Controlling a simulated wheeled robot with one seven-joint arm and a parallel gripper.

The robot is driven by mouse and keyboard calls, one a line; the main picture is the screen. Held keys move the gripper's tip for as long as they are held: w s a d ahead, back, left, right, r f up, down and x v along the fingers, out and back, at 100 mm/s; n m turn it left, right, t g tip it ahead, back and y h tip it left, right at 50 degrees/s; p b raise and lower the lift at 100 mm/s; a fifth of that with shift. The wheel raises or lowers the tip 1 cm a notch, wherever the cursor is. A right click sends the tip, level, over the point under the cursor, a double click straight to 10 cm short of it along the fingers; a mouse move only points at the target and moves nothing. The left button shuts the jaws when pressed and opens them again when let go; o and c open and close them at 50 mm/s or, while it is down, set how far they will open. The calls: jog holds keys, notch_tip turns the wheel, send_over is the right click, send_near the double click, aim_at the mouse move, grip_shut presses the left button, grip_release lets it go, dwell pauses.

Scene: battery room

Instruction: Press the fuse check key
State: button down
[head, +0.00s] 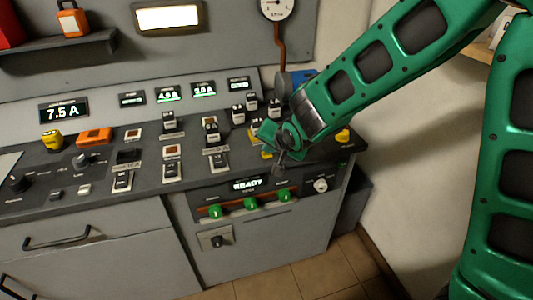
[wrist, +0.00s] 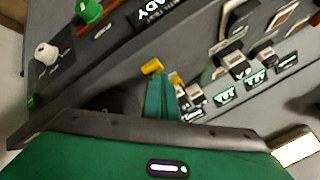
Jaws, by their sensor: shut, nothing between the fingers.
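No label that I can read names the fuse check key, so I cannot tell for sure which control it is. My gripper (head: 265,134) is over the right end of the console's sloping top (head: 196,185), with its green fingers together and empty. A small yellow piece (head: 267,154) shows just below the fingers. A yellow piece also shows just beyond the fingertips (wrist: 160,78) in the wrist view (wrist: 152,66). I cannot tell whether the fingers touch it. My wrist and gripper hide part of the console there.
Black-and-white switches (head: 217,160) stand in rows left of my gripper. A front panel with a READY display (head: 247,185), green knobs (head: 250,203) and a white knob (head: 320,185) lies below. A yellow button (head: 342,135) is at the right end. An orange block (head: 94,136) lies farther left.

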aim_at(269, 156)
jog(key=shift+r, duration=0.75)
jog(key=shift+r, duration=2.5)
jog(key=shift+d, duration=0.1)
